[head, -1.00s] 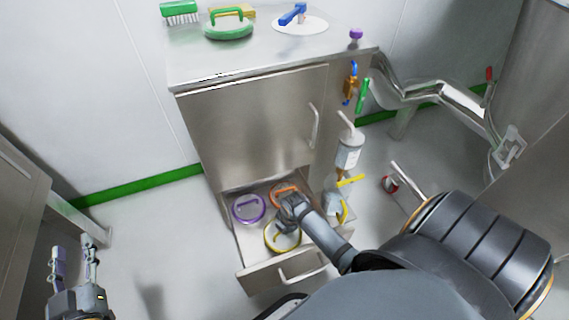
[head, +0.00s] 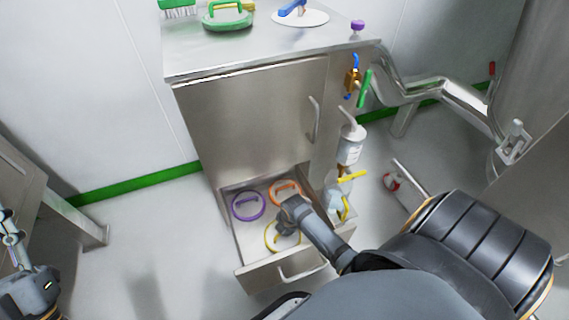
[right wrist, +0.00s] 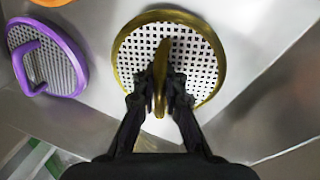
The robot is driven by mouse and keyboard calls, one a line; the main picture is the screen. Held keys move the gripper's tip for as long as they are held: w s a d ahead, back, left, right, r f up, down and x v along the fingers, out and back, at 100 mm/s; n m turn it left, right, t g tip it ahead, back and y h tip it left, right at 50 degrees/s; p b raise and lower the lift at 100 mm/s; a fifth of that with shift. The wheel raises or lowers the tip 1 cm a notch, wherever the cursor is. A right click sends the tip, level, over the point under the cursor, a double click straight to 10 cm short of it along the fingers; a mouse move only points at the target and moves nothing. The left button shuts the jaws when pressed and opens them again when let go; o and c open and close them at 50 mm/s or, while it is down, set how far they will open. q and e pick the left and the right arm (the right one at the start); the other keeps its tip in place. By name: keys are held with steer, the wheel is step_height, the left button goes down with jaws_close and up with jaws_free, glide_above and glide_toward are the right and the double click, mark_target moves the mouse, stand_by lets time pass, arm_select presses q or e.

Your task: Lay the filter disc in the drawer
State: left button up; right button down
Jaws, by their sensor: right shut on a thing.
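The filter disc with a yellow rim and white perforated face (right wrist: 198,58) is in the open drawer (head: 245,245), at its front; in the head view its yellow rim (head: 268,236) is partly hidden by my right arm. My right gripper (right wrist: 160,88) is shut on the disc's upright yellow handle; it also shows over the drawer in the head view (head: 287,228). Whether the disc touches the drawer floor is hard to tell. My left gripper (head: 9,232) is at the left edge, partly cut off, away from the drawer.
A purple-rimmed disc (head: 236,214) and an orange-rimmed disc (head: 273,190) lie deeper in the drawer. On the cabinet top (head: 240,55) are a green-handled item (head: 228,20), a white disc with a blue handle (head: 312,17) and a purple knob (head: 358,26). Pipes and valves stand right.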

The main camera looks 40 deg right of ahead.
steer(key=c, duration=1.9)
jaws_free()
steer(key=shift+f, duration=0.15)
steer(key=o, duration=0.5)
